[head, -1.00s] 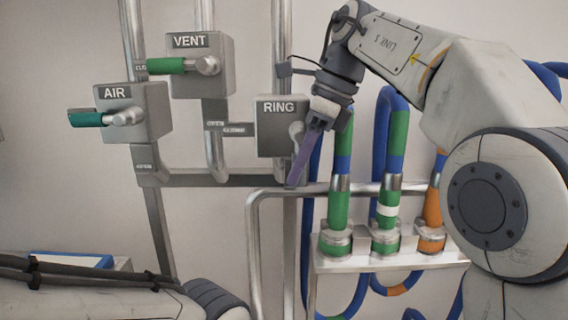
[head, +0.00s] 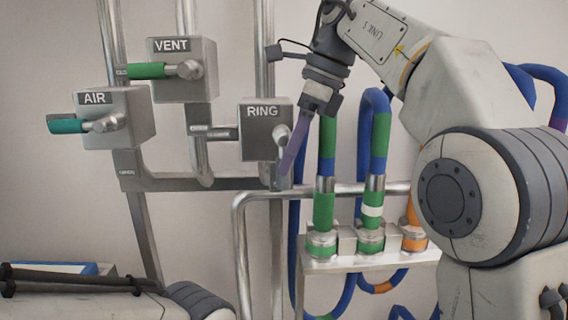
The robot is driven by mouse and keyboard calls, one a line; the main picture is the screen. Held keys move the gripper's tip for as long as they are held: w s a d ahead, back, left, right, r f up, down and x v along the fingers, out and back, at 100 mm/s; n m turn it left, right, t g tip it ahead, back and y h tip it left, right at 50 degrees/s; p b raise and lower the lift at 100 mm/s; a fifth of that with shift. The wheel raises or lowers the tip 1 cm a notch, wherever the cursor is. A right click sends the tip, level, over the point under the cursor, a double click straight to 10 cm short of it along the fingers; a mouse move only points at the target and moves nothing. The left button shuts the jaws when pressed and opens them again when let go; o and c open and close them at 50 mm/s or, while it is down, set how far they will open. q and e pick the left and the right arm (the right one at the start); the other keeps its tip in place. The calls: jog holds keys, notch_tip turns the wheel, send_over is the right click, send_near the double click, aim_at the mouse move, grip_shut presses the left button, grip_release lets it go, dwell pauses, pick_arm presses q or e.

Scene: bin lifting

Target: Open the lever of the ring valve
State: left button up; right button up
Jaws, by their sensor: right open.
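The ring valve is a grey box (head: 256,141) labelled RING, with a round silver hub (head: 281,134) on its face. Its purple lever (head: 292,156) slants downward, with its lower end near the horizontal pipe bracket. My right gripper (head: 309,110) comes from above right and is open. Its fingertips are at or just above the upper part of the lever, and they hide some of it. Whether they touch it, I cannot tell. My left gripper is out of view; only part of my left arm shows at the lower left.
The VENT valve (head: 183,87) and AIR valve (head: 139,117), with green levers pointing left, are up and left. A bent silver rail (head: 242,240) stands below the ring valve. Hoses with green and orange sleeves stand on a white bracket (head: 350,262) at right.

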jog(key=p+v, duration=0.3)
jog(key=v, duration=0.4)
